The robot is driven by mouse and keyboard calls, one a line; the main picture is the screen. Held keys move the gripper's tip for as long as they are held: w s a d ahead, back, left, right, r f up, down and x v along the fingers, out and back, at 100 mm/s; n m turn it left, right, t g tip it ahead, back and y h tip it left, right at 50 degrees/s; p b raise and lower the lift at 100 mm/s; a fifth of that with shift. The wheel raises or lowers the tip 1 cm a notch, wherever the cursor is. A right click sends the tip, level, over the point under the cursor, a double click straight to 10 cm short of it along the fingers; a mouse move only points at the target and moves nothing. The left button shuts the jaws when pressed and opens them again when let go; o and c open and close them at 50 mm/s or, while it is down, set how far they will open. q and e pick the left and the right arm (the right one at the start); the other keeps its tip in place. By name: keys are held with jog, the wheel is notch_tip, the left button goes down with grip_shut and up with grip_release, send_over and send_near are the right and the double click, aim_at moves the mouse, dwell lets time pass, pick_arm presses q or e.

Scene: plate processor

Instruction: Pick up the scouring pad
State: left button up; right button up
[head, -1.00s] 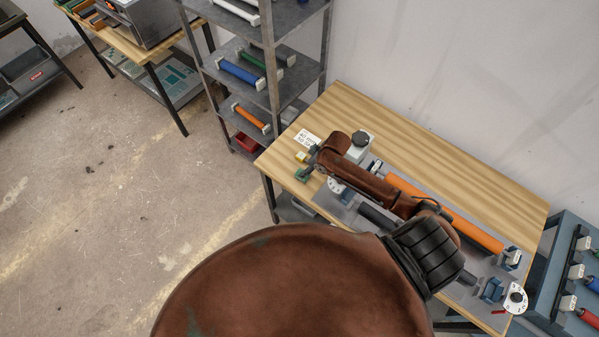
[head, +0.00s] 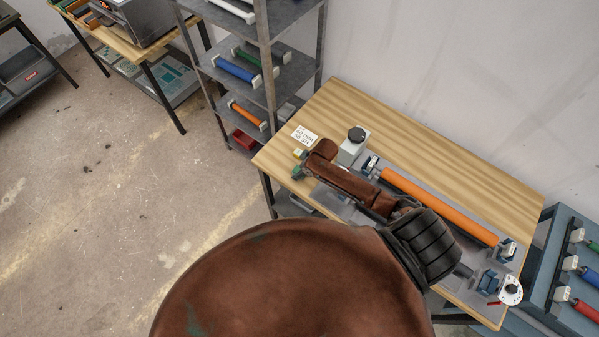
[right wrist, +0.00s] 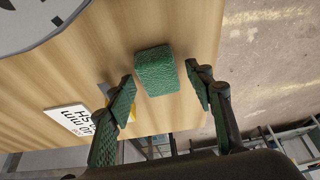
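The scouring pad (right wrist: 156,70) is a green, rough-textured block lying on the wooden table in the right wrist view. My right gripper (right wrist: 163,88) is open, with one green-lined finger on each side of the pad. Gaps show between the pad and both fingers, and the pad lies mostly beyond the tips. In the head view my right gripper (head: 303,164) is over the left end of the table, mostly hidden by my own arm. A small green patch shows there; I cannot tell whether it is pad or finger. My left gripper is not in view.
A white printed card (head: 304,136) lies behind the gripper. A grey device with a black knob (head: 355,135) and an orange roller (head: 440,205) are on the table (head: 430,140). A metal shelf (head: 270,90) stands at the left. The table's back strip is clear.

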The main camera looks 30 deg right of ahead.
jog(key=c, duration=0.9)
jog(key=shift+r, duration=0.1)
jog(key=shift+c, duration=0.2)
notch_tip(320, 180, up, 10)
jog(key=b, duration=0.1)
jog(key=o, duration=0.5)
jog(key=c, duration=0.5)
jog(key=shift+o, duration=0.2)
jog(key=shift+w+a, duration=0.1)
